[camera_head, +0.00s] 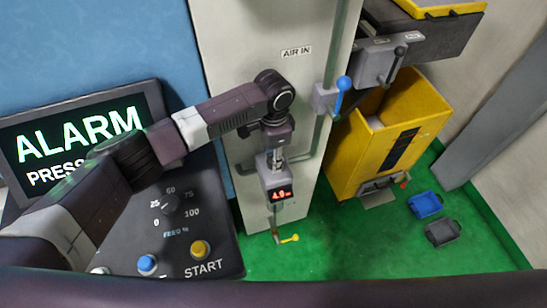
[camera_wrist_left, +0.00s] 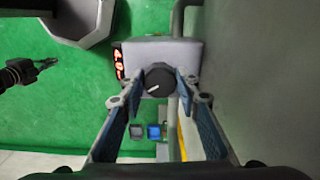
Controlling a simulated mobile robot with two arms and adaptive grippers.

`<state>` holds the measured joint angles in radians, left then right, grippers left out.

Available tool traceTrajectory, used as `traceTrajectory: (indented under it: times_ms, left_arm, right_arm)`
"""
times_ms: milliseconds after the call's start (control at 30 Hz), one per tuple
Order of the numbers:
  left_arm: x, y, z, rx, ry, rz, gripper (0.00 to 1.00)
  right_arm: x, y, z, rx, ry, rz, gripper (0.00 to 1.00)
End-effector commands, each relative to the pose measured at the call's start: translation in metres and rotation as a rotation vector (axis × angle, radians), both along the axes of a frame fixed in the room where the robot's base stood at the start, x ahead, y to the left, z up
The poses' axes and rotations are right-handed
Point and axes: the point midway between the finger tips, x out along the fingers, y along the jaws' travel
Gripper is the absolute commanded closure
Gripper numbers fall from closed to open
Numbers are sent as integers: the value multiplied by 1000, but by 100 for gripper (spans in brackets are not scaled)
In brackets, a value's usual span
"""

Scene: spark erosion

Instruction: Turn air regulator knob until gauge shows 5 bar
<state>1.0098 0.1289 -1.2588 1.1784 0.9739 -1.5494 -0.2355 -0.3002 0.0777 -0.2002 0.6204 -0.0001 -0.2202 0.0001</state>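The air regulator (camera_head: 275,176) sits on the grey cabinet below the AIR IN label. Its red digital gauge (camera_head: 280,193) reads about 4.9; the last digit is small. In the left wrist view the black regulator knob (camera_wrist_left: 158,80) has a pale pointer mark, tilted. My left gripper (camera_head: 277,150) reaches down over the regulator from above. In the left wrist view its blue-padded fingers (camera_wrist_left: 160,80) lie close against both sides of the knob, apparently gripping it. A dark gripper, seemingly my right one (camera_wrist_left: 48,64), hangs at the far left of that view, its finger gap unclear.
A blue lever (camera_head: 342,90) and grey pipe stand right of the regulator. A valve with a yellow handle (camera_head: 289,239) is below. A yellow bin (camera_head: 375,140) stands to the right, with blue (camera_head: 425,204) and grey (camera_head: 442,232) crates on green floor. A control panel (camera_head: 215,235) is at left.

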Motion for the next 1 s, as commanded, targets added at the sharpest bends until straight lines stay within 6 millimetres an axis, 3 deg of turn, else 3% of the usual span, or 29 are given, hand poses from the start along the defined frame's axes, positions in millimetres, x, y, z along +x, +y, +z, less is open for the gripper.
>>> traceTrajectory:
  times_ms: [133,533,1000]
  left_arm:
    - [1,0,1,-1,-3,0,53]
    - [1,-1,10,-2,-2,-1,53]
    - [1,-1,100,-2,-3,0,53]
  right_arm:
    - [0,0,0,0,0,1,100]
    - [1,-5,0,-6,-1,2,100]
    - [0,-2,0,-3,-1,1,100]
